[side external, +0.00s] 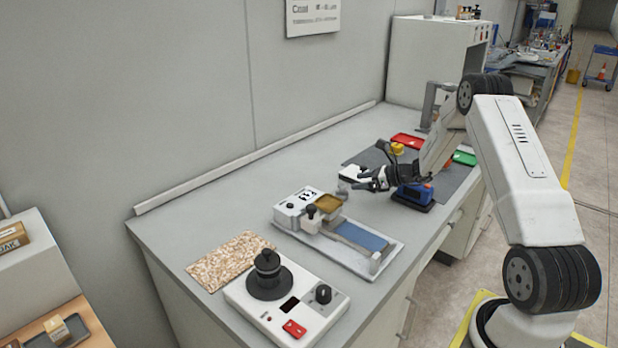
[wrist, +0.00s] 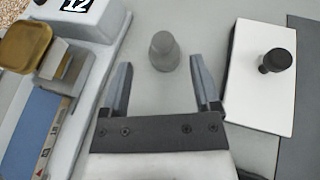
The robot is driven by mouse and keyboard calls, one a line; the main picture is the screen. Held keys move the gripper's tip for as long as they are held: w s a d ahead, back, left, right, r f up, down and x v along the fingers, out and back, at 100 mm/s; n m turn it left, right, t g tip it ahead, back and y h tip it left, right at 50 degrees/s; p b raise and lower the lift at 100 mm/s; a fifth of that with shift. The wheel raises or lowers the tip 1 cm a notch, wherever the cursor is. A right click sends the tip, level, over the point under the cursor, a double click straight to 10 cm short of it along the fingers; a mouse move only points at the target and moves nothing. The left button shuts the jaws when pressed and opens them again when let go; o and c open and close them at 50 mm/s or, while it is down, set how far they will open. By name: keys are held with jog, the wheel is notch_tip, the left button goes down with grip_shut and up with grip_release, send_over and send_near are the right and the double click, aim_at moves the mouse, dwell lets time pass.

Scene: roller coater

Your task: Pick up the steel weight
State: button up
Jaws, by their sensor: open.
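The steel weight (wrist: 164,52) is a small grey knobbed cylinder standing upright on the grey bench in the wrist view. My gripper (wrist: 161,78) is open and empty. Its two fingers point toward the weight, which shows between and just beyond the fingertips, apart from both. In the side external view my gripper (side external: 362,182) hangs low over the bench, right of the coater.
The roller coater (side external: 293,207) with a brass tray (wrist: 25,47) and blue strip (wrist: 33,125) stands to the left. A white block (wrist: 262,95) with a black knob lies close right of my gripper. A hotplate-like unit (side external: 258,312) and a speckled mat (side external: 228,259) are farther left.

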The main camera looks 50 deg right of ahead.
aim_at(343, 184)
jog(key=shift+w+a+f, duration=0.25)
jog(key=shift+w, duration=0.4)
jog(key=shift+f+x, duration=0.2)
jog(key=shift+x, duration=2.4)
jog(key=shift+d, duration=0.15)
grip_shut()
